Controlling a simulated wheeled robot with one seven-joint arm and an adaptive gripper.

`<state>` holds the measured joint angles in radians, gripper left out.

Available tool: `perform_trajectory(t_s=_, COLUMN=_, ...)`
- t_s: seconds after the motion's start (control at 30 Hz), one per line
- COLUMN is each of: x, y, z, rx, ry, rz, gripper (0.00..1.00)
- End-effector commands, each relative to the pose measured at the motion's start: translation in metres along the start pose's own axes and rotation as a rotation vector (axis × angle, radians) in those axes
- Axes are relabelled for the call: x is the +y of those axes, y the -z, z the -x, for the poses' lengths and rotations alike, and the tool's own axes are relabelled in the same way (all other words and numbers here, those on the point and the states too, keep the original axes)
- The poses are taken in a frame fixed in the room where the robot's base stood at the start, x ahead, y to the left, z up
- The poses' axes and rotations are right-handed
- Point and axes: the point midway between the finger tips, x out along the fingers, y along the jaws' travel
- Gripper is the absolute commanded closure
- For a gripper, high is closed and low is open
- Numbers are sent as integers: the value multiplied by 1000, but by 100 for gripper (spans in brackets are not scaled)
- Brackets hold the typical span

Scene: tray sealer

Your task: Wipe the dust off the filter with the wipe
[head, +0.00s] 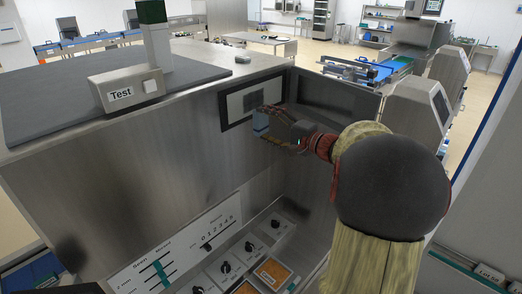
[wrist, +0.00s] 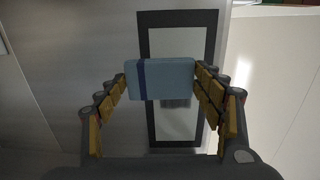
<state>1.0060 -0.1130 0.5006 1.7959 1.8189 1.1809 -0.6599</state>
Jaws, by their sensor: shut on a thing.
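The wipe is a light-blue block with a dark blue band; it shows in the wrist view (wrist: 168,80) and small in the head view (head: 261,121). My gripper (head: 264,125) is shut on it, with a finger at each end in the wrist view (wrist: 160,82). The filter is a pale panel in a black frame on the steel machine's side, in the head view (head: 235,104) and behind the wipe in the wrist view (wrist: 172,125). A darker grey patch (head: 253,101) shows on it, perhaps dust. The wipe hides the panel's middle in the wrist view. I cannot tell whether they touch.
An open dark door or panel (head: 335,100) stands just right of the filter. A box marked Test (head: 122,94) sits on the machine's top. Free floor (head: 320,50) shows beyond.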

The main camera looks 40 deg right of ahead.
Motion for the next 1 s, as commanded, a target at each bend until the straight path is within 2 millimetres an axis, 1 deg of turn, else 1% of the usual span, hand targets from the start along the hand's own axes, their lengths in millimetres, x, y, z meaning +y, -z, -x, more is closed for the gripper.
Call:
perform_trajectory(t_s=0.03, x=-10, y=3, z=2, rx=11, ry=12, rz=-1, gripper=53)
perform_trajectory(t_s=0.1, x=-19, y=6, z=3, rx=22, ry=24, rz=-1, gripper=53)
perform_trajectory(t_s=0.2, x=-26, y=8, z=3, rx=28, ry=32, rz=-2, gripper=53)
perform_trajectory(t_s=0.37, x=-28, y=8, z=-6, rx=28, ry=34, rz=-3, gripper=53)
perform_trajectory(t_s=0.6, x=-29, y=9, z=-30, rx=27, ry=34, rz=-3, gripper=53)
perform_trajectory(t_s=0.8, x=-29, y=10, z=-46, rx=28, ry=33, rz=-2, gripper=53)
perform_trajectory(t_s=1.0, x=-28, y=10, z=-55, rx=28, ry=33, rz=-2, gripper=53)
